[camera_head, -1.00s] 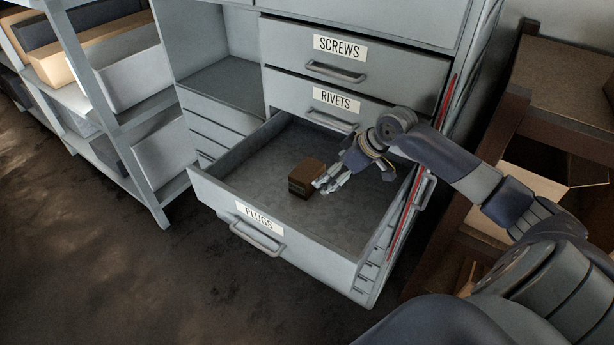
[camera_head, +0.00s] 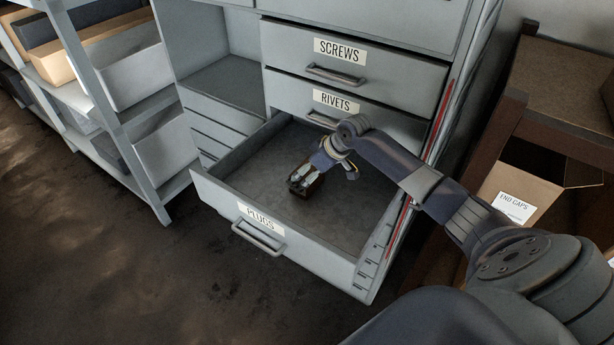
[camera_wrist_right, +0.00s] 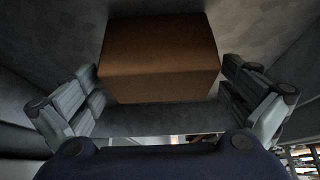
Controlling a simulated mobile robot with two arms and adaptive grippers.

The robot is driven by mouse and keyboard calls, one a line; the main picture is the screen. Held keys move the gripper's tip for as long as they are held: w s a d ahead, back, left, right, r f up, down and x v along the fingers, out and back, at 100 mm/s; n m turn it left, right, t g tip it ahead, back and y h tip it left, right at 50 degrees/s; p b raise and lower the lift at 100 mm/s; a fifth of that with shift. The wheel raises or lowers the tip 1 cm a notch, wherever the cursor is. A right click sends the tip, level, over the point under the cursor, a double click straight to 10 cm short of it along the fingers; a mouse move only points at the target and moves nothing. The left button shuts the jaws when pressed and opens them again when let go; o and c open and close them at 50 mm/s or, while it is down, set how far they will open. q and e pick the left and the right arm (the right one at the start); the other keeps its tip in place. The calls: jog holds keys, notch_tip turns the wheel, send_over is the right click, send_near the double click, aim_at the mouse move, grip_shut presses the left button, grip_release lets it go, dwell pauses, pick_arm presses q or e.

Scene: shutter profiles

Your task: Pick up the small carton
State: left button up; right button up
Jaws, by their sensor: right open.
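The small brown carton (camera_head: 314,188) stands on the floor of the open PLUGS drawer (camera_head: 349,212). My right gripper (camera_head: 305,177) is over the carton in the head view and hides part of it. In the right wrist view the carton (camera_wrist_right: 160,58) fills the upper middle, between the two spread fingers of my right gripper (camera_wrist_right: 165,98). The fingers are open, one on each side, with a gap to the carton's sides; whether either touches it is hard to tell. My left gripper is not in view.
The drawer walls surround the carton, with bare floor around it. The shut RIVETS drawer (camera_head: 380,122) and SCREWS drawer (camera_head: 400,80) are above. A shelf with bins (camera_head: 128,75) stands left; an END CAPS box (camera_head: 520,190) is at right.

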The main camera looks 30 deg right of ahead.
jog(key=shift+f, duration=0.15)
jog(key=c, duration=1.2)
jog(key=shift+o, duration=0.2)
jog(key=shift+r, duration=0.2)
